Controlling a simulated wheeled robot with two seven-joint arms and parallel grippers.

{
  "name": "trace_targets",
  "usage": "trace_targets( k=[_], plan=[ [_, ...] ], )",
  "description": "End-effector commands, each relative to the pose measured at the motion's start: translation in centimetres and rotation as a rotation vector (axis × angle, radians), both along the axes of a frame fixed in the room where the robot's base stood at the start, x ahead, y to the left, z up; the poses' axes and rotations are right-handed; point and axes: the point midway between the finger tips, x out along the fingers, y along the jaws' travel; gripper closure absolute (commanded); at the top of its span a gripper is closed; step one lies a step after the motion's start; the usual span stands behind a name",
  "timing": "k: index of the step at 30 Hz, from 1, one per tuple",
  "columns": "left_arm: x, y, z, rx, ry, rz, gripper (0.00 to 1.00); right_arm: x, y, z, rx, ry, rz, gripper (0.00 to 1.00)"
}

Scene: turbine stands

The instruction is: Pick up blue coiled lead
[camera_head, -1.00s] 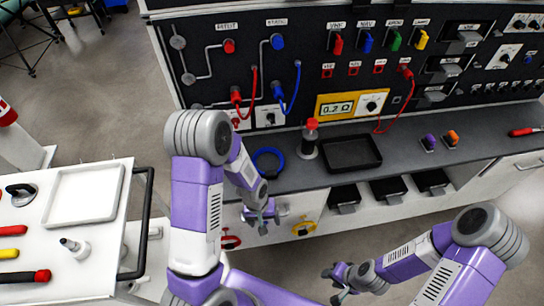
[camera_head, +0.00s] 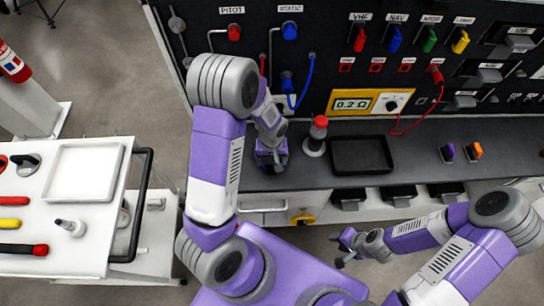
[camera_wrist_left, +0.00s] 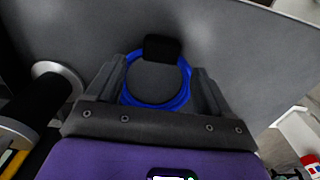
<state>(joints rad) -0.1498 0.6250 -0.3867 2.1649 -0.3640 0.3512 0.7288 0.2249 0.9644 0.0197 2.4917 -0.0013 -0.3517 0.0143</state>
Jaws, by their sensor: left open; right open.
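The blue coiled lead (camera_wrist_left: 183,92) lies as a ring on the grey bench top in the left wrist view. A black block-like piece (camera_wrist_left: 162,47) sits at its far side. My left gripper (camera_wrist_left: 157,80) is open above the lead, one finger on each side of the ring; I cannot tell how far above it is. In the head view my left gripper (camera_head: 272,158) is over the bench and hides the lead. My right gripper (camera_head: 344,247) is open and empty, low in front of the bench.
A red-capped bottle (camera_head: 316,138) and a black tray (camera_head: 362,155) stand to the right of my left gripper. Behind is the black panel (camera_head: 330,62) with plugs and hanging leads. A white cart (camera_head: 60,225) with tools stands at the left.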

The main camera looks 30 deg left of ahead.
Motion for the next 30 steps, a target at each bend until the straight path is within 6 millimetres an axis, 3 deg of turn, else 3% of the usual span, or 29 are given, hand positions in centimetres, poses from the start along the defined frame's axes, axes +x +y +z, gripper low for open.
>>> trace_targets(
  k=[6, 15, 30],
  plan=[
    [-0.1, 0.1, -3.3, 0.001, 0.003, -0.001, 0.19, 0.0, 0.0, -0.8, 0.000, -0.001, 0.000, 0.57],
    [0.0, 0.1, -3.6, 0.000, -0.001, -0.001, 0.19, 0.1, 0.0, -0.8, 0.000, -0.001, 0.000, 0.57],
    [0.0, 0.1, -3.6, 0.000, 0.000, -0.001, 0.96, 0.1, 0.0, -0.8, 0.000, -0.001, 0.000, 0.57]
  ],
)
